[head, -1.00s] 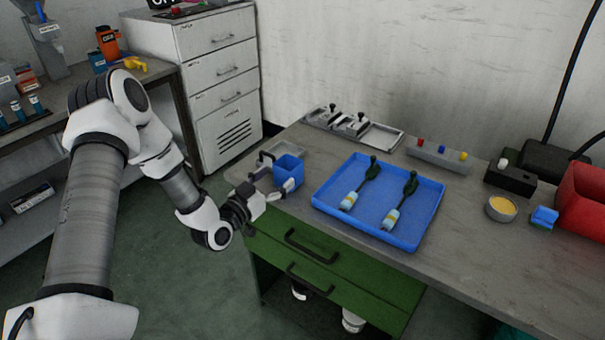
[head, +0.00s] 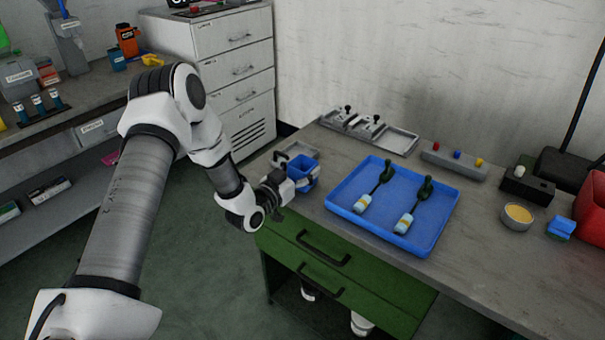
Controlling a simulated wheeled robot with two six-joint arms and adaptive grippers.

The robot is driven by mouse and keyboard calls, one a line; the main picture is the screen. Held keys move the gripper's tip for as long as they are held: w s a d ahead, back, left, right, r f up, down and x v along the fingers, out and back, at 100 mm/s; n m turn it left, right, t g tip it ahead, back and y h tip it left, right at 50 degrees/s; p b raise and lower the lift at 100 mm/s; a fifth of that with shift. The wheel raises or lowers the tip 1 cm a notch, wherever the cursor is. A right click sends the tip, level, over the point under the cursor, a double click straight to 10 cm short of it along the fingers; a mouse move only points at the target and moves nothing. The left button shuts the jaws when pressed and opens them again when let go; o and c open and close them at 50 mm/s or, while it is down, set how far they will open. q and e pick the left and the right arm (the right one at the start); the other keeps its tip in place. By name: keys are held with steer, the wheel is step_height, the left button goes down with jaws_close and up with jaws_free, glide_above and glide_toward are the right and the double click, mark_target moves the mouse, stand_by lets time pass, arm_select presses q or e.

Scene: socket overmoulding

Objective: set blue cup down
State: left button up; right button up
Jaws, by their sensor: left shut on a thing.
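The cup looks upright, left of the blue tray. I cannot tell whether its base touches the bench, as the gripper hides its lower part. My right gripper is not in view.
The blue tray (head: 335,205) holds two green-handled tools.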

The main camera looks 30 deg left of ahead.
arm_select(q)
steer(key=shift+r, duration=0.1)
step_height(320, 180, up, 3)
steer(key=shift+r, duration=0.2)
steer(key=s+d+r+p, duration=0.1)
steer(key=s+d, duration=0.2)
steer(key=s, duration=1.2)
steer(key=shift+s+d+r, duration=0.15)
steer(key=shift+s+d, duration=0.05)
steer(key=shift+s, duration=0.2)
